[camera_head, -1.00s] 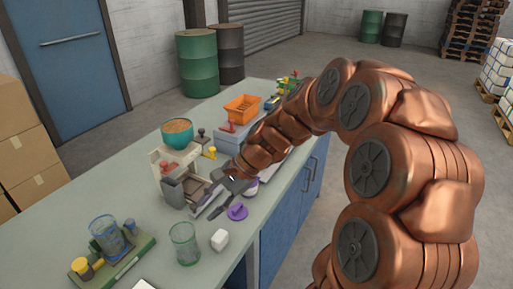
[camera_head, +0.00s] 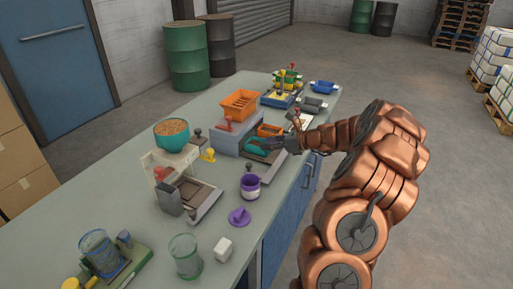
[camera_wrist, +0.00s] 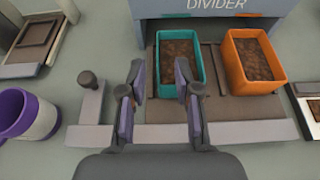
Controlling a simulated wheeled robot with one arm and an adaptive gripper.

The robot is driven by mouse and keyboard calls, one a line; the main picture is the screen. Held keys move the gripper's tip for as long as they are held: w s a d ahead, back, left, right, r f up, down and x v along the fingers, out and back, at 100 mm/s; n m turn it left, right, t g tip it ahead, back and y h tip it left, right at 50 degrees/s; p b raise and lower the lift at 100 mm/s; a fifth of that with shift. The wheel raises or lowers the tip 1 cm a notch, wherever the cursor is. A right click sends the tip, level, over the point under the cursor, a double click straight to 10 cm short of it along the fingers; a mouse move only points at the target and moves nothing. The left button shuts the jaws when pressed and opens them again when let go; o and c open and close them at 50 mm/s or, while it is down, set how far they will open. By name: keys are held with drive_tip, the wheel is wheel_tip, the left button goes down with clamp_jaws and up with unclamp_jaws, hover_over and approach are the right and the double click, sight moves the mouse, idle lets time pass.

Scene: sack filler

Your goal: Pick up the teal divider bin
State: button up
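The teal divider bin (camera_wrist: 181,62) is an open rectangular bin with brown grainy material in it. It sits on the divider's tray in the wrist view, left of an orange bin (camera_wrist: 252,62). In the head view the teal bin (camera_head: 258,146) is partly hidden by my arm. My gripper (camera_wrist: 158,90) is open and empty. Its purple-padded fingers are apart at the near end of the teal bin, the right finger overlapping the bin's near side in the picture. I cannot tell whether they touch it.
The grey divider housing (camera_wrist: 218,8) stands just behind the bins. A purple and white cup (camera_wrist: 24,115) and a dark-knobbed lever (camera_wrist: 88,95) are on the left. In the head view an orange crate (camera_head: 240,105) sits on top of the divider.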

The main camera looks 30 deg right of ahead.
sight(253, 146)
drive_tip(key=p+x, duration=0.1)
drive_tip(key=x, duration=0.6)
drive_tip(key=shift+a+f+p, duration=0.15)
drive_tip(key=shift+p, duration=0.15)
clamp_jaws()
